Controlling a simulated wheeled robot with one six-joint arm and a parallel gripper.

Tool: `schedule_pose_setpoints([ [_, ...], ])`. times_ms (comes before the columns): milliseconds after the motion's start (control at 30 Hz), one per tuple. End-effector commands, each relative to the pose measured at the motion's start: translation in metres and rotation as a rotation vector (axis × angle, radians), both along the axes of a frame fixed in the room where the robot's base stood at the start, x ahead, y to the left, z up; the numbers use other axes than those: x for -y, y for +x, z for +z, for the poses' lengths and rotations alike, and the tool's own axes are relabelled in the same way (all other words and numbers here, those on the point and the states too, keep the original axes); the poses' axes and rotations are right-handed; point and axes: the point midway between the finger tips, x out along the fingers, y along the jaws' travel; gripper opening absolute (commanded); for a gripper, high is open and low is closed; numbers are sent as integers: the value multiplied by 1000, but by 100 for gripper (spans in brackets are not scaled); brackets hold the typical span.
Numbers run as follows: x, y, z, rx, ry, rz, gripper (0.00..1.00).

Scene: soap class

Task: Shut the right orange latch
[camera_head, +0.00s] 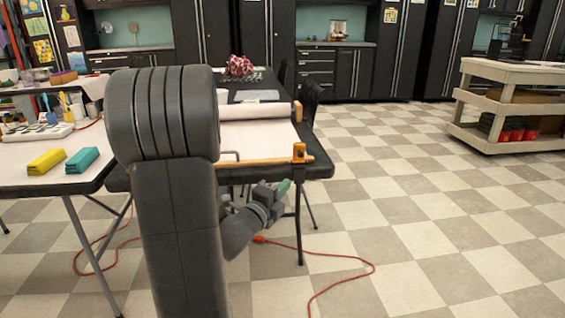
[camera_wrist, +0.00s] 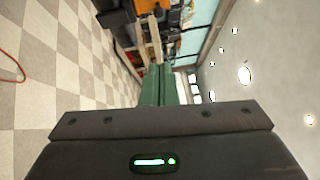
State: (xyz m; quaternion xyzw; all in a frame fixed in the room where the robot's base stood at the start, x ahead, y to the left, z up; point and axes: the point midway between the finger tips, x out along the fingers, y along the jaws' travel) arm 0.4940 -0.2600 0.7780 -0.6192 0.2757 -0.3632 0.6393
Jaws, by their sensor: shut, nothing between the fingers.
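The right orange latch (camera_head: 299,152) stands at the right end of a thin wooden bar along the front edge of the white-topped, black-edged table (camera_head: 320,165). My gripper (camera_head: 284,187) is below and slightly left of the latch, apart from it, under the table edge. Its green fingers (camera_wrist: 160,85) are together in the wrist view, with nothing between them. An orange piece (camera_wrist: 146,7) with black beside it shows at the top of the wrist view; I cannot tell if it is the latch. My arm hides the bar's left part.
A roll of white paper (camera_head: 254,111) lies across the table. Yellow (camera_head: 46,161) and teal (camera_head: 82,160) blocks sit on the left table. An orange cord (camera_head: 345,258) lies on the floor.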

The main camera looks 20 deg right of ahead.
Motion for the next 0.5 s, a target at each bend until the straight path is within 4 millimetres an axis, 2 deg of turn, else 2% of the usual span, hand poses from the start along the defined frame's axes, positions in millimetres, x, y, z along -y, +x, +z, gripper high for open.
schedule_pose_setpoints([
  [367,2,1,0,3,1,-2,0],
  [500,12,8,1,3,2,-5,0],
])
